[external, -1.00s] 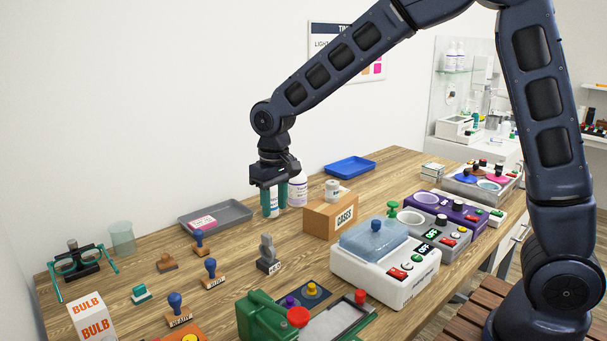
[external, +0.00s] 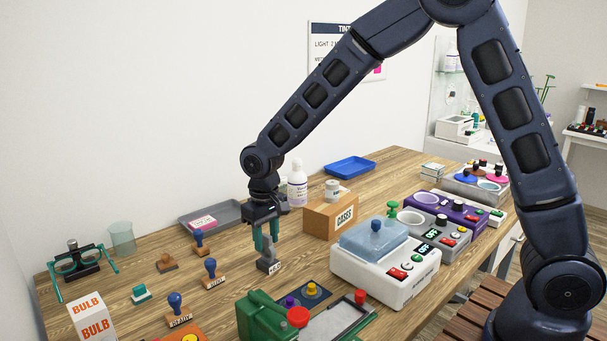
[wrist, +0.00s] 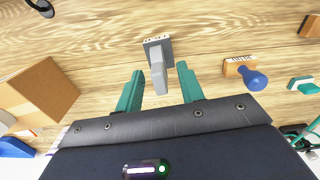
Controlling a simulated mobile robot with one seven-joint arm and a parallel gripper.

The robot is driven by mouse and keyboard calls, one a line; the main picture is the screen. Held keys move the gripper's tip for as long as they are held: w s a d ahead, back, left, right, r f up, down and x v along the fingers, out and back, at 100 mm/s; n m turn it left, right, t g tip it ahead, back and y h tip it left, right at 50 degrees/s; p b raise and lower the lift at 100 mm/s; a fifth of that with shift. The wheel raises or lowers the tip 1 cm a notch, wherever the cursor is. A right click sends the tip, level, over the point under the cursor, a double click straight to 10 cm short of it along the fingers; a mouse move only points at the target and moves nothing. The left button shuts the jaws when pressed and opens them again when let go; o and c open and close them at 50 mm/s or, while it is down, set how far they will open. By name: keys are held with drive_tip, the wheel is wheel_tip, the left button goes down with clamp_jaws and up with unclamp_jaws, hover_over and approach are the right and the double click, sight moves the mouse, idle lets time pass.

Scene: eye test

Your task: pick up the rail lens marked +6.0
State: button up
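A grey upright piece (external: 268,264) with a small white label on its base stands on the wooden table; the label is too small to read surely, but it looks like the rail lens. In the wrist view the grey lens piece (wrist: 157,72) shows between my teal fingers, its labelled base beyond the fingertips. My gripper (external: 268,246) points down at it; the finger pair (wrist: 160,70) is open, with a gap on each side of the piece. The fingers hide its upper part in the external view. I cannot tell how far down they reach along it.
The cardboard CASES box (external: 331,216) stands right of the gripper. Blue-handled stamps (external: 210,273) stand to the left. The green device (external: 262,316) and the white machine (external: 384,267) are toward the front and right. A white bottle (external: 297,186) stands behind.

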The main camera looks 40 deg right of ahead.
sight(267, 243)
wheel_tip(267, 243, down, 4)
clamp_jaws()
idle(0.3)
drive_tip(key=shift+r, duration=0.15)
